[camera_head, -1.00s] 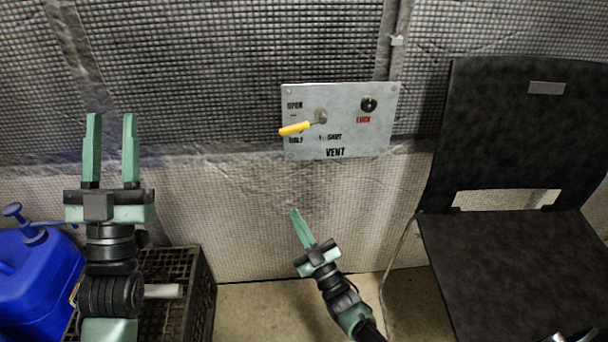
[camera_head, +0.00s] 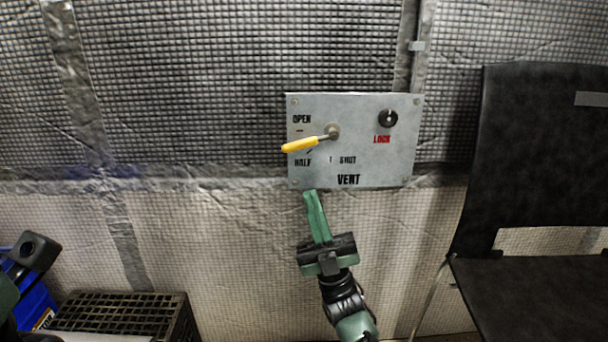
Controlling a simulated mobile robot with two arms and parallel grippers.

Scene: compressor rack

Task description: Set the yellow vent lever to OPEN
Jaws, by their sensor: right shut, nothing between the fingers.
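The yellow vent lever (camera_head: 300,145) is on a grey metal panel (camera_head: 375,170) marked VENT. Its handle points left and slightly down from its pivot, between the OPEN mark above and the HALF mark below. The SHUT mark is under the pivot. My right gripper (camera_head: 311,196) is shut and empty. It points up, with its fingertips in the picture at the panel's lower left edge, below the lever and apart from it.
A dark LOCK knob (camera_head: 388,118) is at the panel's upper right. A black chair (camera_head: 530,170) stands at the right. A black crate (camera_head: 165,312) and part of a blue container (camera_head: 35,305) are at the lower left. The wall left of the panel is clear.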

